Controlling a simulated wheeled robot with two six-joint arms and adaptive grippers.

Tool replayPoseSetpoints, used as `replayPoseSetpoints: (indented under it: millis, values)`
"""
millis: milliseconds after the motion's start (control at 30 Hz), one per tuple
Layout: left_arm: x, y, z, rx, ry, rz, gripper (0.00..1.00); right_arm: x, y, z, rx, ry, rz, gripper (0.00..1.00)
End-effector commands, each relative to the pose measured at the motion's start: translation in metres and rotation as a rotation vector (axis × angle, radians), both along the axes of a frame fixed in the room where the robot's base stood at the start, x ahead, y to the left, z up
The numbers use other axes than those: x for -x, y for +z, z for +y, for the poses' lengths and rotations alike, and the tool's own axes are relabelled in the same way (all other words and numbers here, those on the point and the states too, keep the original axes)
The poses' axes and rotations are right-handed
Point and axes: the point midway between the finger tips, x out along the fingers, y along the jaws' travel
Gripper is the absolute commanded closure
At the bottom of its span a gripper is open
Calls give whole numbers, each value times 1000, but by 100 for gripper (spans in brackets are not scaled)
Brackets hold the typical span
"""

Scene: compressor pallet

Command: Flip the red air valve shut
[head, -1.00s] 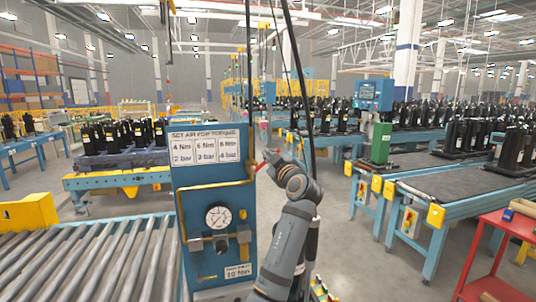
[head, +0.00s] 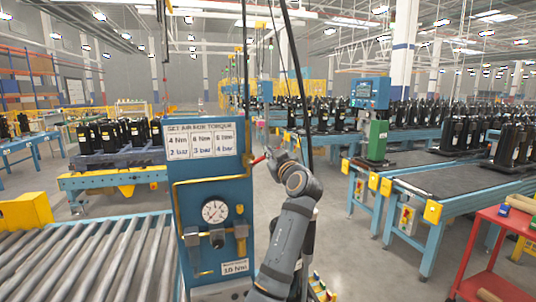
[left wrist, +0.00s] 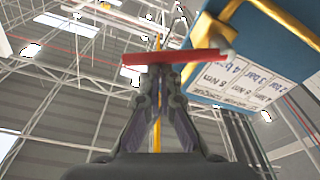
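The red air valve lever (head: 258,159) sticks out at the right edge of the blue air panel (head: 205,190). In the left wrist view the red lever (left wrist: 172,57) lies nearly level across my left fingertips, its right end at a grey pivot beside a yellow pipe. My left gripper (left wrist: 162,75) has its fingers drawn close together, with the tips at the lever. The lever crosses the tips rather than lying between the fingers. Whether they touch is unclear. In the head view my left gripper (head: 271,158) is small beside the lever. My right gripper is not in view.
The panel carries a pressure gauge (head: 215,211) and a yellow pipe. Dark hoses hang close to my left arm. A roller conveyor (head: 90,262) lies at the left, and a red cart (head: 500,262) stands at the right. Grey floor is open between panel and right conveyors.

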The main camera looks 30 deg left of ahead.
Motion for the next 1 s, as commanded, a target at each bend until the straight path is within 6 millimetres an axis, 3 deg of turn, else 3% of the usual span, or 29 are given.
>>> replayPoseSetpoints:
  millis: [400,1000]
  values:
    - [-8,-22,-7,-191,0,226,100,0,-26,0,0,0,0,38]
    - [-10,-28,-8,-188,0,223,100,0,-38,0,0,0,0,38]
